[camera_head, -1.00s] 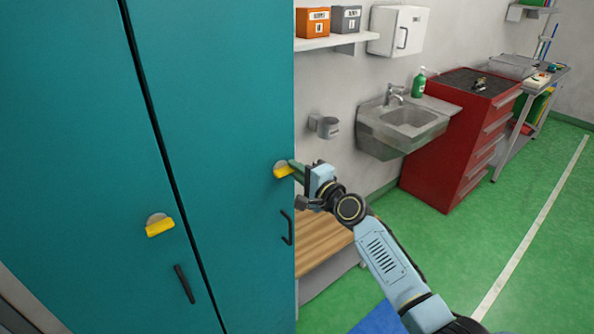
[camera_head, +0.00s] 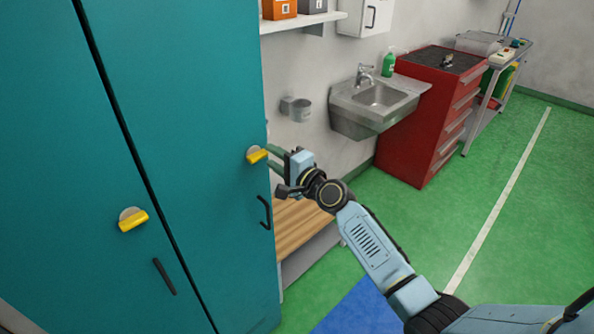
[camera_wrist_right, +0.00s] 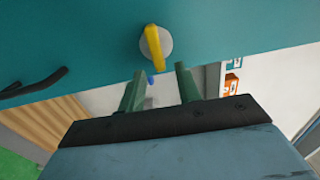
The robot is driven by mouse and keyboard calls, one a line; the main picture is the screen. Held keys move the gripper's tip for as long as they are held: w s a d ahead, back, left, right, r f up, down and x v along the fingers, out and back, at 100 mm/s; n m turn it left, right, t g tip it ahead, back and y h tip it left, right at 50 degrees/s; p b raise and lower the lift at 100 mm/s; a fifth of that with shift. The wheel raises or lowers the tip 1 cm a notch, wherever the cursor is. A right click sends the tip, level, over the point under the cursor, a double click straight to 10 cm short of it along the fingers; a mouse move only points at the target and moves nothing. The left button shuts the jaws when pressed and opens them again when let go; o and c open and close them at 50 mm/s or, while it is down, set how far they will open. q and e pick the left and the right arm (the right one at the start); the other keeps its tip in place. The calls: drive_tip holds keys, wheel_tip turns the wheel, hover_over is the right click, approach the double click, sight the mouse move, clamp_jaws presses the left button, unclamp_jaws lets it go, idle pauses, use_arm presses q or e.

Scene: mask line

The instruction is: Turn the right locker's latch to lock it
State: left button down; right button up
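The right locker's door (camera_head: 205,180) is teal and looks closed. Its yellow latch (camera_head: 257,155) sits on a round grey plate near the door's right edge; in the head view it lies nearly level, tilted slightly. In the right wrist view the latch (camera_wrist_right: 153,47) points away from the fingers' base. My right gripper (camera_head: 276,160) is beside the latch; in the wrist view its two green fingers (camera_wrist_right: 161,88) are apart, with nothing between them, just short of the latch. The left locker's yellow latch (camera_head: 133,219) also lies nearly level. My left gripper is not in view.
Black handles sit below each latch, on the right door (camera_head: 264,212) and on the left door (camera_head: 164,276). A wooden bench (camera_head: 300,228) stands right of the lockers, under the right arm. A sink (camera_head: 375,100) and red cabinet (camera_head: 425,125) stand farther back. Green floor is open at right.

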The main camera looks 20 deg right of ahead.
drive_tip(key=v, duration=1.1)
drive_tip(key=shift+s, duration=0.2)
wheel_tip(320, 180, down, 20)
drive_tip(key=s+d+n+g+h+b, duration=0.1)
drive_tip(key=s+n+g+h+b, duration=0.1)
drive_tip(key=s+g+h, duration=0.1)
drive_tip(key=s+f+n+g+h+b, duration=0.1)
drive_tip(key=s+f+n+g, duration=0.1)
drive_tip(key=s+f, duration=0.35)
drive_tip(key=s+f+n+g+b, duration=0.1)
drive_tip(key=s+f+g, duration=0.1)
drive_tip(key=f, duration=0.7)
drive_tip(key=s+f+n+g+h+b, duration=0.1)
drive_tip(key=s+f+n, duration=0.1)
drive_tip(key=s+f, duration=0.35)
drive_tip(key=s+f+n+g+b, duration=0.1)
drive_tip(key=s+f+n+g, duration=0.1)
drive_tip(key=s+f, duration=0.5)
drive_tip(key=s+f+n+g+b, duration=0.1)
drive_tip(key=s+f+n+g, duration=0.2)
drive_tip(key=s+f, duration=0.4)
drive_tip(key=s+a+f+n+g+h+b, duration=0.1)
drive_tip(key=s+f+n+g, duration=0.2)
drive_tip(key=s+f, duration=0.5)
drive_tip(key=s+n, duration=0.1)
drive_tip(key=s, duration=0.9)
drive_tip(key=shift+n+b, duration=0.3)
drive_tip(key=shift+s+f, duration=0.1)
drive_tip(key=shift+s, duration=0.05)
